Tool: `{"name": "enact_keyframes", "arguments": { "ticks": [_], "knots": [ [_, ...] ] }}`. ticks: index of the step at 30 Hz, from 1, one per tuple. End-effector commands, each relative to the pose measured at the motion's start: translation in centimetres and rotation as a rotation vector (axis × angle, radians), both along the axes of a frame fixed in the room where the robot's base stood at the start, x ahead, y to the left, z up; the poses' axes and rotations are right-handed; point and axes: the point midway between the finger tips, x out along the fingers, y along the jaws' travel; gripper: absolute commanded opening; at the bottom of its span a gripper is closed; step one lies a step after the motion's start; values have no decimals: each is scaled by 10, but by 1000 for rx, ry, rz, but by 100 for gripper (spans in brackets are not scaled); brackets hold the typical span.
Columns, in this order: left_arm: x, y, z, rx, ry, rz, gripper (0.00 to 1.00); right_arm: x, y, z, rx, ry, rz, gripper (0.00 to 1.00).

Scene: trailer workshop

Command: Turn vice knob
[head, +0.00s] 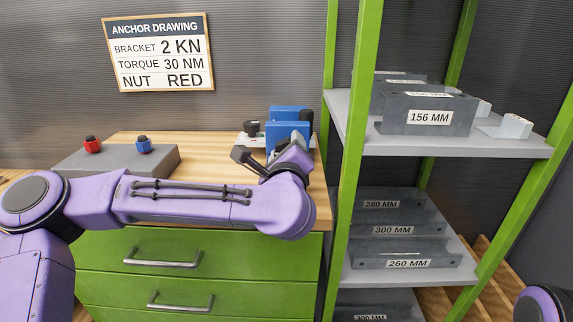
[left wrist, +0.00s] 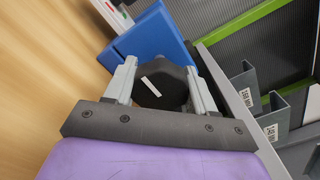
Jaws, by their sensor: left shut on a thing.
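The blue vice (head: 289,131) stands at the right end of the wooden worktop, and its blue body also shows in the left wrist view (left wrist: 150,42). The vice knob (left wrist: 162,85) is a dark, faceted piece with a white mark line, slanted in that view. My left gripper (left wrist: 161,82) is shut on the knob, with one grey finger on each side of it. In the head view my left forearm and gripper (head: 288,152) hide the knob and the lower front of the vice. My right gripper is not in view; only a bit of my right arm shows at bottom right.
A grey block (head: 118,160) with a red nut (head: 92,144) and a blue nut (head: 143,144) sits on the worktop (head: 200,141) at left. A green-framed shelf (head: 350,160) with labelled grey brackets (head: 428,115) stands close on the right. Green drawers (head: 200,270) are below.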

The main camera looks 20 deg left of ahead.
Motion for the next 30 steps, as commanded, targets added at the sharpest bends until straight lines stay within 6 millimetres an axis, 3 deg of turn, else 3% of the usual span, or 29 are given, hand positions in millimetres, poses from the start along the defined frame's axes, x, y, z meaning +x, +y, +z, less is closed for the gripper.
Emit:
{"name": "enact_keyframes", "arguments": {
  "ticks": [7, 24, 25, 26, 27, 30],
  "knots": [
    [1, 2, 1, -87, -31, 4, 25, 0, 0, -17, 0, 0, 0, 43],
    [1, 1, 5, -112, -42, 2, 25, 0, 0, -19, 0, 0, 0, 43],
    [1, 1, 5, -112, -42, 2, 62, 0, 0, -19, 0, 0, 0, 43],
    [1, 1, 5, -112, -41, 3, 72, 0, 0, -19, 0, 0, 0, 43],
    [1, 1, 4, -112, -40, 2, 80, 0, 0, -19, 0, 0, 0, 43],
    [1, 1, 3, -112, -38, 1, 80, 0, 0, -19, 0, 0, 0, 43]
  ]
}}
